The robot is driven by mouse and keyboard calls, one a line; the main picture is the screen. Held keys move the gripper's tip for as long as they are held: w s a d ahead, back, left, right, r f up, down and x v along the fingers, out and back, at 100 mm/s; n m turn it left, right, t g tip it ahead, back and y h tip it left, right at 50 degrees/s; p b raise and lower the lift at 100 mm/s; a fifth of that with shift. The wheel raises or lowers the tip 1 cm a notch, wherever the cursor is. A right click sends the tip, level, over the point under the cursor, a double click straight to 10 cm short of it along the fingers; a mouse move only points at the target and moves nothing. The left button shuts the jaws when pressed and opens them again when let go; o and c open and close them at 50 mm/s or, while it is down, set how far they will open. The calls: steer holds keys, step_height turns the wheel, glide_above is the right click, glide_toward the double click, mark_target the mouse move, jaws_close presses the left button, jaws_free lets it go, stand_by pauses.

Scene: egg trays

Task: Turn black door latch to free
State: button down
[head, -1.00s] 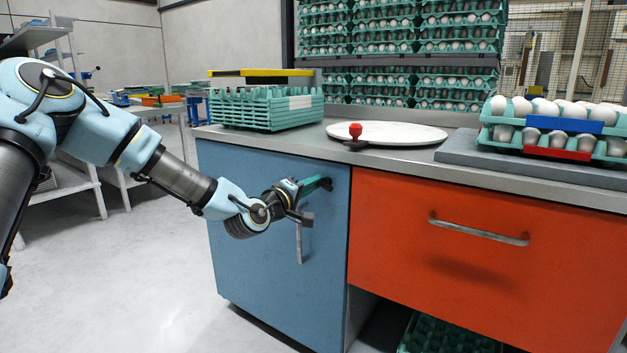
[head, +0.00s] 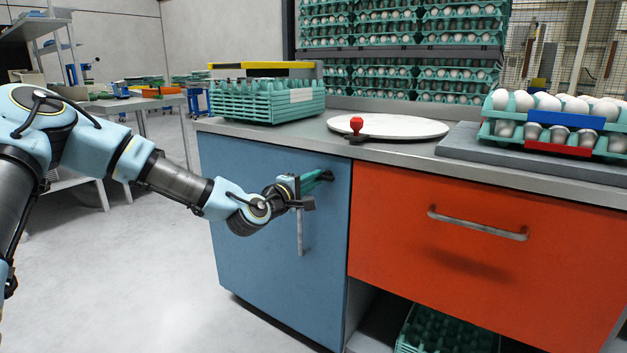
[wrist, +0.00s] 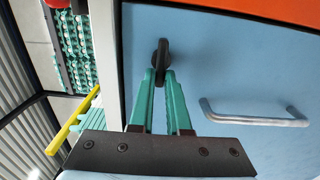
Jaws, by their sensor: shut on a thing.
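The black door latch (wrist: 162,54) is on the upper part of the blue cabinet door (head: 245,240), near its edge beside the orange drawer. In the wrist view the latch stands between the tips of my gripper's green fingers. My gripper (head: 326,176) is shut on the latch, reaching it from the left in the head view. The gripper also shows in the wrist view (wrist: 162,76). In the head view the fingers hide part of the latch. The door looks closed, with its metal bar handle (wrist: 255,116) below the latch.
An orange drawer (head: 440,300) with a metal handle is right of the door. On the grey counter above are a stack of green trays (head: 262,105), a round white plate (head: 400,126), a red knob (head: 356,125) and an egg tray (head: 487,128). Open floor lies left.

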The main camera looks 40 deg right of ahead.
steer(key=c, duration=0.9)
jaws_free()
steer(key=v, duration=1)
steer(key=shift+a, duration=0.35)
